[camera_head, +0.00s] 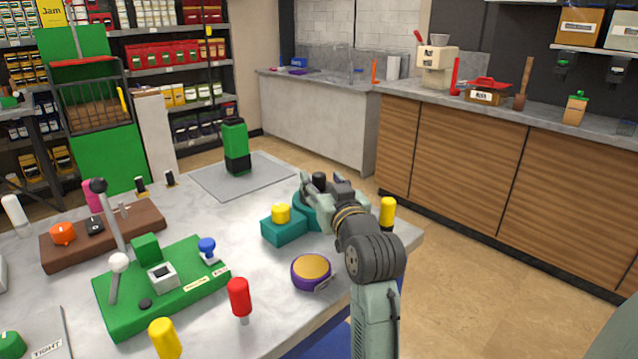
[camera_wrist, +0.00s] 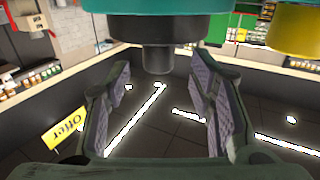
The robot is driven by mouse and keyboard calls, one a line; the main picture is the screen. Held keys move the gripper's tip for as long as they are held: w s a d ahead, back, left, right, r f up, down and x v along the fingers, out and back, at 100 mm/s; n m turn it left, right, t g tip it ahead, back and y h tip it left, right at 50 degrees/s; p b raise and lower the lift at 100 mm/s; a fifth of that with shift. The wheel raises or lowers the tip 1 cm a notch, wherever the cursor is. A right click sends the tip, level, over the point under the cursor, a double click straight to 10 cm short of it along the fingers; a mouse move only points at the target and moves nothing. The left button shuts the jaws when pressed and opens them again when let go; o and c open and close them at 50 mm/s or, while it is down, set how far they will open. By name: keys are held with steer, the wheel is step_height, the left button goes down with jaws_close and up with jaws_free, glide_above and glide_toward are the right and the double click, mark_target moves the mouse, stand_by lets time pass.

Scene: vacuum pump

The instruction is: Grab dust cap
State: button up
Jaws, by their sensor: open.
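The dust cap appears to be the dark round piece on the teal vacuum pump (camera_head: 284,229); it shows as a dark stub (camera_wrist: 157,58) at the top of the wrist view. In the head view a black top (camera_head: 319,179) shows between the fingers. The pump has a yellow knob (camera_head: 281,212) and stands near the table's right edge, partly hidden by my gripper (camera_head: 316,187). My gripper's two padded fingers are spread, one on each side of the dark stub, with visible gaps. Contact is not visible.
The marble table (camera_head: 255,320) also holds a purple-and-gold round container (camera_head: 311,271), a green lever board (camera_head: 170,292), a red-topped peg (camera_head: 239,296) and a yellow-topped peg (camera_head: 387,211). A green-and-black device (camera_head: 235,147) stands on a grey mat behind. Open floor lies right of the table.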

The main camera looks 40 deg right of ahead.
mark_target(321, 180)
steer(key=shift+p+x, duration=0.45)
steer(key=shift+x, duration=1.35)
steer(key=shift+f, duration=0.15)
steer(key=shift+s, duration=0.1)
jaws_close()
